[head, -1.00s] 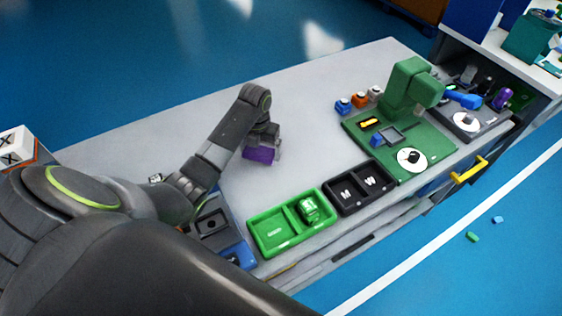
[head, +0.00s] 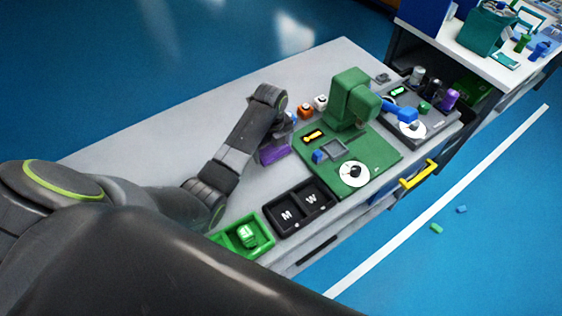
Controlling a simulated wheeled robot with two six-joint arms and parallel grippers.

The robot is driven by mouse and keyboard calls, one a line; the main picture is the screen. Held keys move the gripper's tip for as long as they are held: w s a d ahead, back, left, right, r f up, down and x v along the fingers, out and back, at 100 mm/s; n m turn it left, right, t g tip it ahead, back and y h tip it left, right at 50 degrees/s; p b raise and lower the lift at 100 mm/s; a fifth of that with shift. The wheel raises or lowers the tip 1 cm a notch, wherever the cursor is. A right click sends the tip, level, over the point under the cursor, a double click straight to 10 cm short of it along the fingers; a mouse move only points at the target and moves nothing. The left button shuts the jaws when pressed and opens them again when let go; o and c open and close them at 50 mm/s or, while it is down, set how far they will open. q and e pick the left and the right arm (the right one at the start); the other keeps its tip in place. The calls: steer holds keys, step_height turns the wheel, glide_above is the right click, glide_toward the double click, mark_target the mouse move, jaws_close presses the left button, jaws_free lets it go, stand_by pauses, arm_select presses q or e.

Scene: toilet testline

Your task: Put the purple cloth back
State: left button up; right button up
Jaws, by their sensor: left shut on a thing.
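The purple cloth (head: 274,151) shows as a small purple block under the wrist of my left arm in the head view. My left gripper (head: 278,137) is shut on it, just left of the green machine base; the fingertips are mostly hidden by the wrist. I cannot tell whether the cloth touches the table top. My right gripper is not in view.
The green machine (head: 351,100) stands on a green base (head: 376,152) beside the cloth. Small blocks, one orange (head: 305,111), stand behind. A black M/W tray (head: 299,207) and a green tray (head: 262,236) line the front edge. The grey table (head: 200,115) is clear at back left.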

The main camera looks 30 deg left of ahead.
mark_target(272, 150)
arm_select(q)
steer(key=f, duration=0.4)
steer(key=shift+s+f, duration=0.1)
steer(key=shift+s, duration=0.15)
steer(key=shift+w+f+p, duration=0.1)
steer(key=shift+f+p, duration=0.2)
steer(key=shift+f, duration=2.15)
steer(key=shift+f, duration=0.2)
steer(key=o, duration=0.8)
steer(key=shift+c, duration=0.2)
steer(key=shift+r, duration=0.1)
steer(key=shift+r, duration=0.1)
step_height(272, 150, up, 11)
steer(key=shift+w+f+b, duration=0.1)
steer(key=shift+b, duration=0.2)
steer(key=shift+r, duration=0.65)
